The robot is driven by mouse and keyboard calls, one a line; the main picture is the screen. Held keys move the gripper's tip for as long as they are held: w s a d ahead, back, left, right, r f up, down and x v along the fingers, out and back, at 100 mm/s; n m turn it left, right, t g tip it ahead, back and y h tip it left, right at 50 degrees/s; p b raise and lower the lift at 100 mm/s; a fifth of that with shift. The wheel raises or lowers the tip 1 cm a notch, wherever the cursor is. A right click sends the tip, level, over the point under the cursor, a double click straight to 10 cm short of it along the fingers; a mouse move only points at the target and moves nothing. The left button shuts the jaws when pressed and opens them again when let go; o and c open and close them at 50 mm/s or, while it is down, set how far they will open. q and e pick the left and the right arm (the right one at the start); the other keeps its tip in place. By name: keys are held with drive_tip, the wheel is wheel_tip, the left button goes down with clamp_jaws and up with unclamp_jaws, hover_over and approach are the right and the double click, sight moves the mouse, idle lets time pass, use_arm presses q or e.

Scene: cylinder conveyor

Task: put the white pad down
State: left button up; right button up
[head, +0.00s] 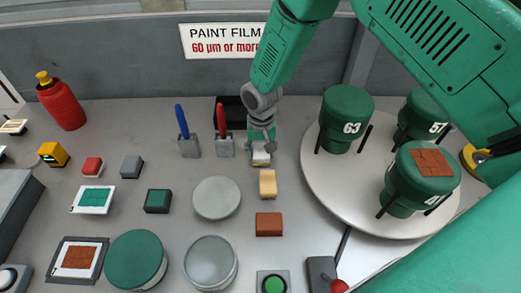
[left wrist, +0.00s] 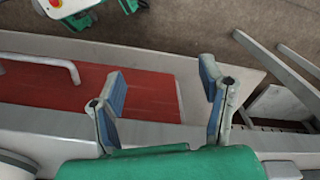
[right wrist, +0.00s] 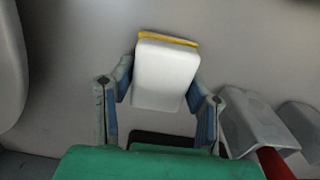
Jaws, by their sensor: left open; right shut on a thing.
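The white pad (head: 261,158) is at the tip of my right gripper (head: 262,146) in the head view. In the right wrist view the white pad (right wrist: 165,75) sits between the two fingers of my right gripper (right wrist: 163,88), which is shut on it. A yellow strip shows along the pad's far edge. The pad is over or at the grey table; I cannot tell whether it touches. My left gripper (left wrist: 163,82) shows only in the left wrist view, open and empty, with a red surface behind it.
A tan block (head: 268,184) lies just in front of the pad. Blue-handled (head: 182,123) and red-handled (head: 222,120) tools stand to its left, by a dark open box (head: 233,108). A round turntable (head: 318,180) with green cylinders is to the right. Several blocks and discs occupy the table's left side.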

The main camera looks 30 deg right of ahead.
drive_tip(key=shift+d+f, duration=0.25)
drive_tip(key=shift+d, duration=0.2)
drive_tip(key=shift+d+f, duration=0.2)
drive_tip(key=shift+d, duration=0.25)
drive_tip(key=shift+s+d+f+b, duration=0.2)
drive_tip(key=shift+b, duration=0.15)
drive_tip(key=shift+s+a, duration=0.15)
drive_tip(key=shift+a, duration=0.3)
drive_tip(key=o, duration=1.1)
drive_tip(key=shift+a+f, duration=0.1)
drive_tip(key=shift+a, duration=0.1)
drive_tip(key=shift+f, duration=0.15)
drive_tip(key=shift+d, duration=0.25)
